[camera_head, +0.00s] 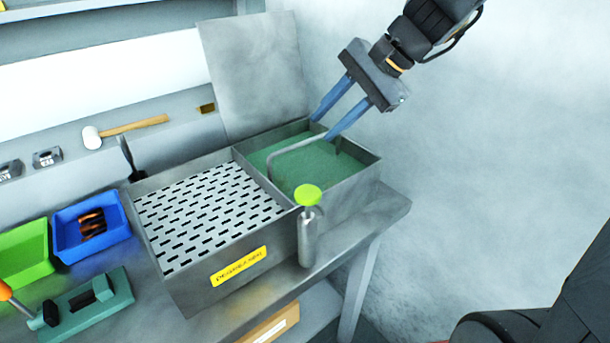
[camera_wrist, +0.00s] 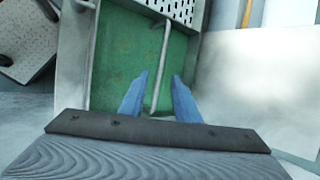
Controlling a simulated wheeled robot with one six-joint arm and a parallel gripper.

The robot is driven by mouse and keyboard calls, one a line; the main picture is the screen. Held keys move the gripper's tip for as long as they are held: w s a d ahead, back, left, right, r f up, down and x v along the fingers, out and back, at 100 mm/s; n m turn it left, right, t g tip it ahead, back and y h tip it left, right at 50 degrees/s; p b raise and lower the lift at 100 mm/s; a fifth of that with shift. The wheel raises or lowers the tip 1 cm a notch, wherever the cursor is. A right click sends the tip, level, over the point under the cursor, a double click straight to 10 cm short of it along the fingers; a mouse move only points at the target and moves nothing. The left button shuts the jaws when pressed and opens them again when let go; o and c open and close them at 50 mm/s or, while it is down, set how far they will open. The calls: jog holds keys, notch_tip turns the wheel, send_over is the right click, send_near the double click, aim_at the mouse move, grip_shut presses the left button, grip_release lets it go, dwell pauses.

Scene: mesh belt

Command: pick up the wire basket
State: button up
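The bath (camera_head: 350,185) is the right half of a grey metal tank, and it holds green liquid (camera_head: 318,167). A bent grey rod, which looks like the wire basket's handle (camera_head: 293,148), rises at the bath's left side and runs above the liquid. The basket's body is not visible, apparently under the liquid. My gripper (camera_head: 322,128) has two blue fingers, open, pointing down at the far side of the bath. In the wrist view the handle (camera_wrist: 160,70) runs lengthwise between the open fingers (camera_wrist: 160,76), with gaps on both sides; the height between them is hard to judge.
A slotted drain plate (camera_head: 210,215) fills the tank's left half. A green-topped metal cylinder (camera_head: 308,225) stands at the front. A raised metal lid (camera_head: 255,75) stands behind. Blue (camera_head: 90,226) and green bins (camera_head: 25,255) and a mallet (camera_head: 125,130) are at left. Open space lies right.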

aim_at(308, 141)
jog(key=p+x, duration=0.1)
jog(key=x, duration=0.6)
jog(key=shift+s+a+f, duration=0.1)
jog(key=shift+a+f, duration=0.05)
jog(key=shift+a, duration=0.15)
jog(key=shift+c, duration=0.4)
grip_shut()
dwell(0.7)
